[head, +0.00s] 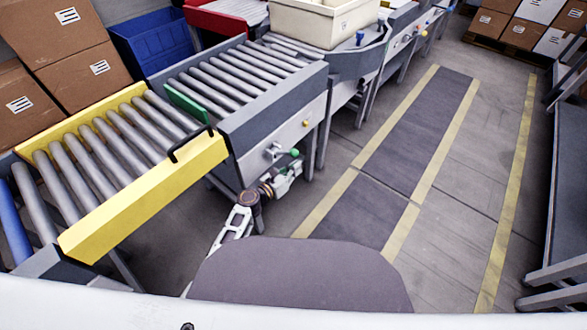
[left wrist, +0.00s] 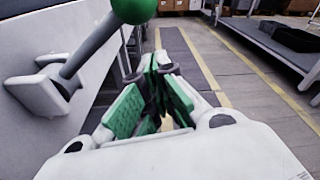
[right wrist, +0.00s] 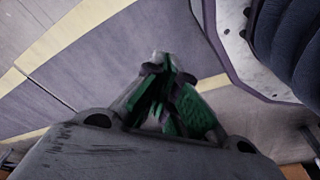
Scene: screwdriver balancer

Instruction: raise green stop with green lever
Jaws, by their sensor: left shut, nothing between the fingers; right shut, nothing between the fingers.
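The green stop (head: 188,103) is a flat green bar across the rollers where the yellow conveyor section meets the grey one; I cannot tell its exact height. The green lever (head: 294,152) sticks out from the grey conveyor's side panel, with a green ball on its end. In the left wrist view its ball (left wrist: 133,9) and grey rod show at upper left, with a pale mount on the panel. My left gripper (head: 295,168) is shut and empty, just below and beside the ball. My right gripper (right wrist: 166,62) is shut and empty over the floor.
A yellow roller section (head: 150,190) with a black handle stands at left. A cream bin (head: 322,20) sits on the conveyor behind. Cardboard boxes (head: 75,60) and a blue bin (head: 150,40) are at upper left. The marked floor lane (head: 400,150) at right is clear.

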